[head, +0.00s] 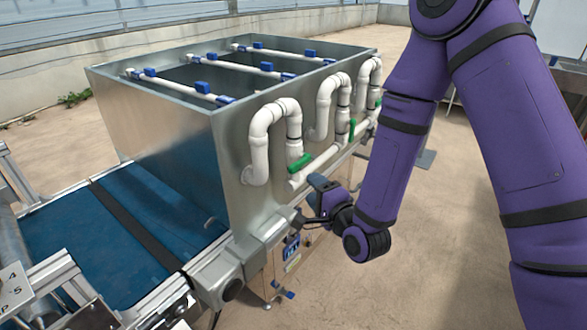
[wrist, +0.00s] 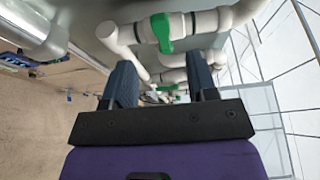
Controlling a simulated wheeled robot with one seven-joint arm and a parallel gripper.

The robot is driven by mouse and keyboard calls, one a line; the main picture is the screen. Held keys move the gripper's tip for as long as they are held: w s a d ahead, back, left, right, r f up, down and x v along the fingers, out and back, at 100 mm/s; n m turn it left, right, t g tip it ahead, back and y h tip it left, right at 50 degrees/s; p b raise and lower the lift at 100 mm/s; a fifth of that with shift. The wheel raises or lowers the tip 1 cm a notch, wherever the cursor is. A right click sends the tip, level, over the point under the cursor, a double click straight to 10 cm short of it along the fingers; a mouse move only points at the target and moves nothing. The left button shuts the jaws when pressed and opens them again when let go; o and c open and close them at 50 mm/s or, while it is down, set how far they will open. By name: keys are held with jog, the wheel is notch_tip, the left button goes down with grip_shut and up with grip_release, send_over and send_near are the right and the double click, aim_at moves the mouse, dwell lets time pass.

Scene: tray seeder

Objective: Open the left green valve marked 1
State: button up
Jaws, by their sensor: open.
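The left green valve (head: 300,163) is a green lever on white piping at the near end of the metal tank's side. A large green handle, which looks like the same valve, shows in the wrist view (wrist: 162,32) beyond the fingertips and toward the top of the picture. I cannot read a number on it. My gripper (head: 306,203) is below and close to this valve in the head view. In the wrist view its two fingers (wrist: 160,70) are apart with nothing held between them. The handle appears clear of the fingers.
A second green valve (head: 352,130) and a third (head: 378,103) sit farther along the tank (head: 180,130). White pipe loops (head: 270,115) stick out near the gripper. A blue conveyor belt (head: 100,230) runs at the left. The floor at right is open.

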aim_at(295, 170)
jog(key=x, duration=1)
jog(key=shift+w, duration=0.15)
jog(key=shift+c, duration=0.5)
grip_shut()
